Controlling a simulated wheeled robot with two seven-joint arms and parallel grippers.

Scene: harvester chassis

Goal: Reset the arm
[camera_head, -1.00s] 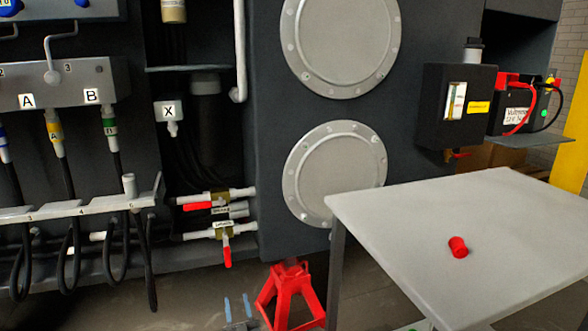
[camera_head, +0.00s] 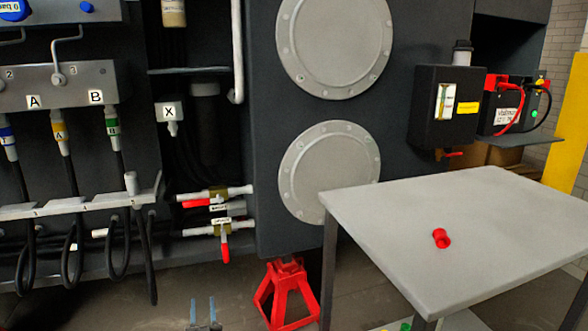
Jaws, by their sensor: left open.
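My left gripper (camera_head: 203,311) shows only by its two grey-blue fingertips at the bottom edge, left of the red jack stand. The fingers stand upright with a gap between them, open and empty. They appear over the floor, apart from the chassis and the table. The rest of my left arm is out of frame. My right gripper and arm are not in view.
A grey table (camera_head: 485,220) with a small red cylinder (camera_head: 441,238) fills the right. A red jack stand (camera_head: 288,292) is on the floor. Valves with red handles (camera_head: 225,250) and hoses (camera_head: 70,250) line the chassis. A battery (camera_head: 508,105) is at the upper right.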

